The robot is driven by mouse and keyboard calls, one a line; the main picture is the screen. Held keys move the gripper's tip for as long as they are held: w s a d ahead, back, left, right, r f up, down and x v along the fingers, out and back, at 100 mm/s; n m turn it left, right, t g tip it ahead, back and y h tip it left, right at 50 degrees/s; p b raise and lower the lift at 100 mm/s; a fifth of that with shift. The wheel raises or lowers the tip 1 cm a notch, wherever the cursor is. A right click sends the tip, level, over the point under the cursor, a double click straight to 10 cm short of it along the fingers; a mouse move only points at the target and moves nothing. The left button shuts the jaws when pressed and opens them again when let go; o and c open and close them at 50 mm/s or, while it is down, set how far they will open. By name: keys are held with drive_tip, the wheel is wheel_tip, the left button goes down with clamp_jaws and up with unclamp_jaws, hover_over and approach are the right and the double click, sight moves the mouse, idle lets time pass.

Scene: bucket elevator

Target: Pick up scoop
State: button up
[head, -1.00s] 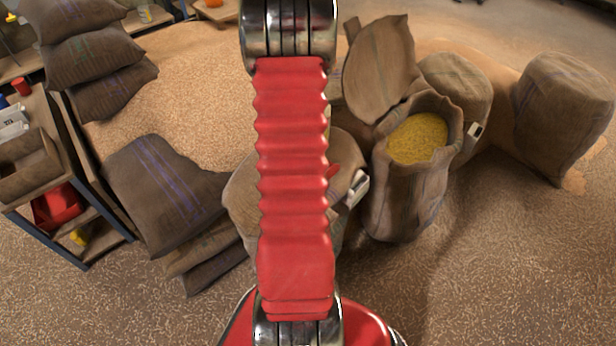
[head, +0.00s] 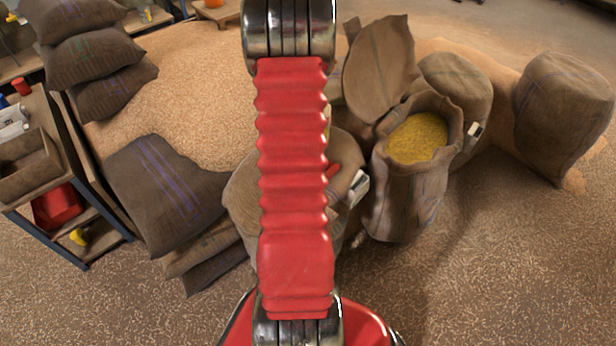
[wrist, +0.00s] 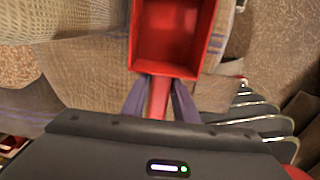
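The red scoop (wrist: 172,45) shows in the wrist view, its open box-shaped pan at the top and its narrow handle running down between my fingers. My gripper (wrist: 159,80) has one finger along each side of the handle, with no clear gap seen, and appears shut on it. The scoop lies over sack fabric; I cannot tell whether it touches the fabric. In the head view my red arm hides most of this spot, and only a small red piece (head: 333,171) shows beside it.
An open sack of yellow grain (head: 417,138) stands right of my arm. Full sacks lie stacked at left (head: 168,193). A shelf (head: 62,165) stands at far left, and a tied sack (head: 562,115) at far right. The floor at lower right is clear.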

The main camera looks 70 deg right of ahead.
clamp_jaws()
drive_tip(key=shift+r, duration=0.15)
wheel_tip(320, 180, up, 18)
idle(0.8)
drive_tip(key=shift+c, duration=0.6)
unclamp_jaws()
clamp_jaws()
drive_tip(key=shift+a+f, duration=0.1)
drive_tip(key=shift+f, duration=0.1)
